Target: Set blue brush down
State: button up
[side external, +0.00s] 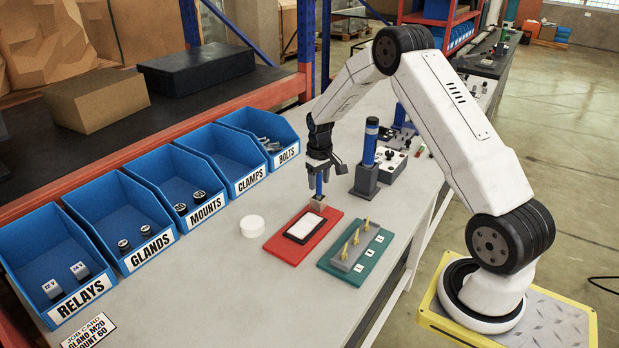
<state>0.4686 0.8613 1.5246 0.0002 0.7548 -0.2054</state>
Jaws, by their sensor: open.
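The blue brush (319,184) appears upright below my gripper, its blue handle meeting a small grey-brown block (317,203) at the far corner of the red tray (275,246). I cannot tell whether that block is the brush's head or a holder. My gripper (322,166) points down with its jaws open around or just above the top of the handle. At this size I cannot tell whether a jaw touches it. The red tray also bears a white pad in a black frame (303,226).
A green tray (374,268) with a grey block and brass pins lies to the right. A blue cylinder (369,143) stands on a dark block behind. A white disc (252,226) lies to the left. Labelled blue bins (130,222) line the left side.

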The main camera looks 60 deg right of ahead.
jog(key=shift+r, duration=0.1)
notch_tip(320, 180, up, 12)
dwell(0.6)
dwell(0.5)
jog(key=s+a+f+n+t, duration=0.1)
jog(key=s+a, duration=0.8)
jog(key=a, duration=0.2)
jog(key=s+a+f+n+t, duration=0.1)
jog(key=s+a+n, duration=0.1)
jog(key=s+a, duration=0.7)
jog(key=shift+a+f+t, duration=0.3)
jog(key=shift+a+f, duration=0.05)
jog(key=shift+a, duration=1.3)
jog(key=shift+w, duration=0.1)
